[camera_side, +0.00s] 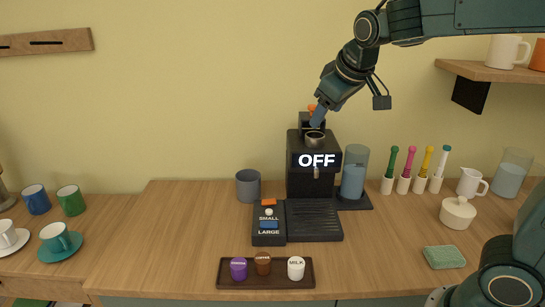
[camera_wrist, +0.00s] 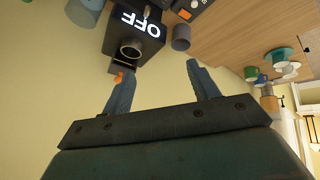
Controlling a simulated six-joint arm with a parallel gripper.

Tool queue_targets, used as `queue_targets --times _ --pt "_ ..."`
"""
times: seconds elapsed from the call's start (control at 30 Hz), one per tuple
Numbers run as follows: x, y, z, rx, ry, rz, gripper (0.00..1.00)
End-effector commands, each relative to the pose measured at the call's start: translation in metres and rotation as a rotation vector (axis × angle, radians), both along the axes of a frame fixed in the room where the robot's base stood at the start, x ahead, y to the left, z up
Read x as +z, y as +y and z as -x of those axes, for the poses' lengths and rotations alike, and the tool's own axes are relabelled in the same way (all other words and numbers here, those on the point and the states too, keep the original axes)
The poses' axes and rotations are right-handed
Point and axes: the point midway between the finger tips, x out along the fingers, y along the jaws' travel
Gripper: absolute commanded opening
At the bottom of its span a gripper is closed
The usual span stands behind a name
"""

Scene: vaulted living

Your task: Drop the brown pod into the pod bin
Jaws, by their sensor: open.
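The brown pod (camera_side: 263,264) stands in the dark tray (camera_side: 228,282) at the front of the counter, between a purple pod (camera_side: 238,268) and a white pod labelled MILK (camera_side: 296,268). A grey open-topped container (camera_side: 248,186), perhaps the pod bin, stands left of the black coffee machine (camera_side: 298,180); it also shows in the wrist view (camera_wrist: 182,38). My gripper (camera_side: 318,119) is open and empty, high by the machine's raised top with its orange tip (camera_side: 312,107). In the wrist view its fingers (camera_wrist: 160,68) are spread; the left one overlaps the orange tip, and contact is unclear.
The machine's display reads OFF and a round opening (camera_side: 315,138) shows on top. A blue-tinted tank (camera_side: 353,175) stands at its right. A SMALL/LARGE control box (camera_side: 268,239) is at its left. Cups (camera_side: 70,200) stand far left. A wall shelf (camera_side: 490,72) is upper right.

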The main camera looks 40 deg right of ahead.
Motion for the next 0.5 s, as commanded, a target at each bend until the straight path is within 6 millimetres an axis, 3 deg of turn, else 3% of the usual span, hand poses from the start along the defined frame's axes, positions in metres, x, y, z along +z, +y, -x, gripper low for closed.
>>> queue_targets --times 0.23,0.5 --pt "-0.005 0.010 0.067 0.006 0.001 -0.081 0.60" --pt "-0.024 0.025 0.137 0.017 0.014 -0.161 0.60"
